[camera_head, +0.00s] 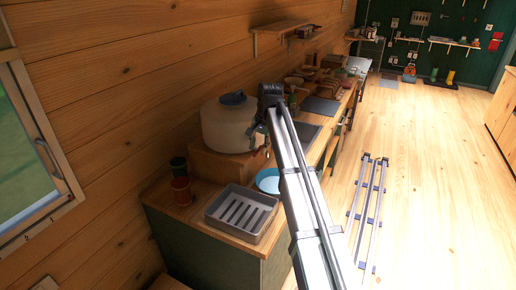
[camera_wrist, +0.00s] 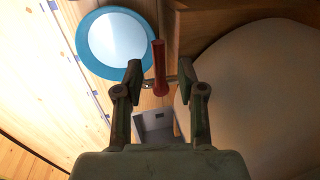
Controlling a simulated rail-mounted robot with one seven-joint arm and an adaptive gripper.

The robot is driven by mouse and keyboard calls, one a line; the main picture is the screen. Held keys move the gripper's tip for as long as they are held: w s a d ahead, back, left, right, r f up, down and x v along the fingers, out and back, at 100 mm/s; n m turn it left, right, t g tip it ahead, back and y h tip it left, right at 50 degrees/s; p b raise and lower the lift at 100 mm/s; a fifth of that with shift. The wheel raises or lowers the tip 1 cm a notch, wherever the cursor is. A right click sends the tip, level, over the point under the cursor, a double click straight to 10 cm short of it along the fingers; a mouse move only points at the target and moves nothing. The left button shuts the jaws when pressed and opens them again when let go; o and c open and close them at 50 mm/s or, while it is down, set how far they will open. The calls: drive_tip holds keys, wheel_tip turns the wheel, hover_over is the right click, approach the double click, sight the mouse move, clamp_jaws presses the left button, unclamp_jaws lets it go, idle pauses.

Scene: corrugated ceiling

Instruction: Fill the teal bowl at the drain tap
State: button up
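The teal bowl (camera_head: 268,180) stands upright on the counter edge, below and in front of the water container, partly hidden by my arm. It also shows at the upper left in the wrist view (camera_wrist: 115,43); its inside looks pale, and I cannot tell if it holds water. The drain tap's red handle (camera_wrist: 159,68) stands between my gripper's fingers (camera_wrist: 161,73), with a gap on each side. My gripper (camera_head: 260,138) is open in front of the container. The cream water container (camera_head: 226,127) has a blue lid and sits on a wooden stand.
A grey slotted tray (camera_head: 242,212) lies at the counter's near end. Two dark and reddish cups (camera_head: 181,190) stand by the wall. Boxes and trays fill the counter beyond. The floor (camera_head: 425,160) at right is open, with a rail (camera_head: 369,205) along it.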

wheel_tip(320, 180, up, 11)
drive_tip(key=s+d, duration=0.1)
drive_tip(key=d, duration=0.1)
drive_tip(key=shift+s, duration=0.15)
drive_tip(key=s+d+f+n+g, duration=0.25)
drive_tip(key=s+f, duration=0.75)
drive_tip(key=f, duration=0.6)
drive_tip(key=s+d+f+n+g+h, duration=0.1)
drive_tip(key=s+d+f+g, duration=0.15)
drive_tip(key=s+f, duration=1.1)
drive_tip(key=s+d+f+n+g, duration=0.2)
drive_tip(key=s+f, duration=0.5)
drive_tip(key=f, duration=1.2)
drive_tip(key=s+f+b, duration=0.1)
drive_tip(key=s+f, duration=0.6)
drive_tip(key=s, duration=0.3)
drive_tip(key=s+f+b, duration=0.1)
drive_tip(key=s+f, duration=0.6)
drive_tip(key=s, duration=0.3)
drive_tip(key=s+d+f+g+b, duration=0.1)
drive_tip(key=s+f, duration=0.6)
drive_tip(key=s, duration=0.3)
drive_tip(key=shift+s+n+h, duration=0.15)
drive_tip(key=shift+n+h, duration=0.25)
drive_tip(key=shift+n, duration=0.05)
